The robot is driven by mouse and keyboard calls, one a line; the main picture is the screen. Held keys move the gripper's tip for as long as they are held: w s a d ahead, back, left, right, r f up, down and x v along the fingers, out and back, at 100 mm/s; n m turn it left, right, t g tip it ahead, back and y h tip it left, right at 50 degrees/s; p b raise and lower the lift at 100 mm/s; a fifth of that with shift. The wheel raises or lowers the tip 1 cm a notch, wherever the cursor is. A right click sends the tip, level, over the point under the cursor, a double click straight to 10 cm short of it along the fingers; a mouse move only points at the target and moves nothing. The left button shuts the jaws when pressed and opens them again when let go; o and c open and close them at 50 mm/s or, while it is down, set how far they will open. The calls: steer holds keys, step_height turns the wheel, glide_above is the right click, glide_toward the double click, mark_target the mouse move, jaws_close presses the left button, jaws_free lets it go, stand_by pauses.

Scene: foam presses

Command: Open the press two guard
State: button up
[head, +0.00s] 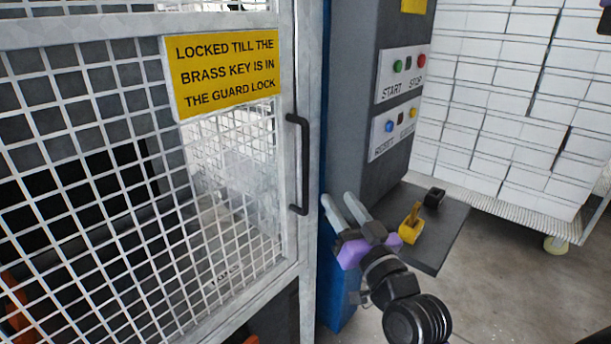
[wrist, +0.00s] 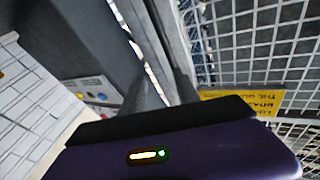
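The guard (head: 115,180) is a grey-framed wire mesh door filling the left of the head view, and it looks shut. Its upright black bar handle (head: 298,165) is on the right frame edge. A yellow sign (head: 222,72) on the mesh says it is locked till the brass key is in the guard lock; it shows upside down in the wrist view (wrist: 242,101). My gripper (head: 339,203) is right of and below the handle, apart from it in the picture. Its two fingers are spread with nothing visible between them; they also show in the wrist view (wrist: 163,88).
A dark shelf (head: 446,232) carries a yellow piece (head: 411,224) and a small black piece (head: 434,197); I cannot tell whether either is the key. Above are START/STOP (head: 403,73) and RESET (head: 394,128) panels. A cart of white boxes (head: 505,100) stands right. Floor is clear lower right.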

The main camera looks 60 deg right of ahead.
mark_target(308, 171)
steer(key=w+d+r+n+t+y+b, duration=0.1)
steer(key=w+d+r+n+y, duration=0.1)
steer(key=d+r, duration=0.45)
steer(key=w+f+n+y, duration=0.1)
steer(key=w, duration=0.2)
steer(key=w+f+n+y+p, duration=0.1)
steer(key=w+f, duration=0.1)
steer(key=w, duration=0.1)
steer(key=w+f+n+y, duration=0.1)
steer(key=w+y, duration=0.1)
steer(key=w, duration=0.2)
steer(key=shift+a+f+p, duration=0.2)
steer(key=shift+f+p, duration=0.1)
steer(key=shift+p, duration=0.1)
steer(key=shift+c, duration=0.5)
jaws_close()
